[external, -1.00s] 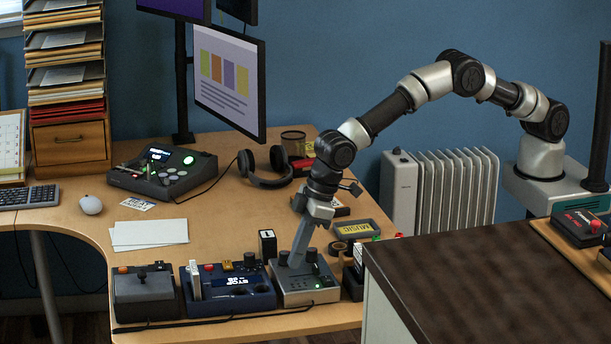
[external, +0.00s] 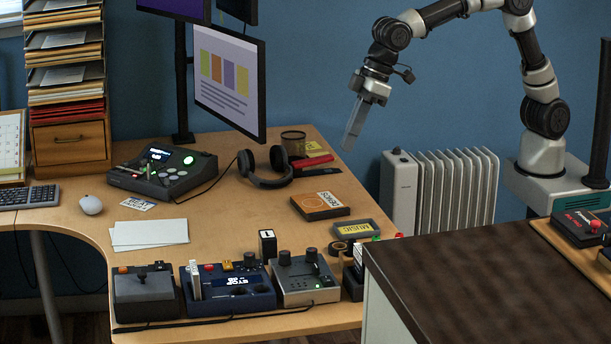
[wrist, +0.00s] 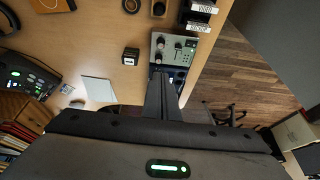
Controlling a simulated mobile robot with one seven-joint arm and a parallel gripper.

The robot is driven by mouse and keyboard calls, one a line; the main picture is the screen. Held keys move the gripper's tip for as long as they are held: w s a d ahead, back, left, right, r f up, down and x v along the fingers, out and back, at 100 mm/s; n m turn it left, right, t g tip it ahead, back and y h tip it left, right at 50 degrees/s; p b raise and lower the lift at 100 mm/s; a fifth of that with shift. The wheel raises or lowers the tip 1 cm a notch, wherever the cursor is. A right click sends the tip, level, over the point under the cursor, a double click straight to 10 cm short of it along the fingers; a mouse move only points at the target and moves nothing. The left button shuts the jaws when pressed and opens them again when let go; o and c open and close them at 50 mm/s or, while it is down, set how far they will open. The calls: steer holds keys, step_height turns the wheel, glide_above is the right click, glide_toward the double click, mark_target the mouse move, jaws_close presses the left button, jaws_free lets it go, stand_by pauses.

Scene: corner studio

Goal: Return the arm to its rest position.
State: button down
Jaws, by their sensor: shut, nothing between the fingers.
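My gripper (external: 352,130) is raised well above the right part of the wooden desk, in front of the blue wall in the external view. Its fingers are shut with nothing between them and point down. My arm is bent up and back over the white radiator toward its base at the right. In the wrist view the shut fingers (wrist: 163,85) reach up the middle of the picture, with the grey control box (wrist: 178,48) and the desk far below. The grey control box also shows in the external view (external: 306,280), clear of my gripper, with a small green light on it.
The desk (external: 235,225) holds a blue control box (external: 228,287), a grey joystick box (external: 145,295), headphones (external: 265,168) and an orange-and-black box (external: 320,206). A monitor (external: 230,82) stands at the left. The radiator (external: 445,190) is behind. A dark-topped counter (external: 480,275) is at front right.

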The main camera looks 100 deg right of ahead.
steer(key=s+d+r, duration=0.3)
steer(key=s+r, duration=0.2)
steer(key=s, duration=0.4)
steer(key=s+d+f+t, duration=0.1)
steer(key=s+d, duration=0.1)
steer(key=s, duration=1)
steer(key=s+d, duration=0.3)
steer(key=s, duration=0.9)
step_height(320, 180, up, 14)
steer(key=p, duration=1.4)
steer(key=shift+p, duration=0.3)
steer(key=shift+a, duration=0.1)
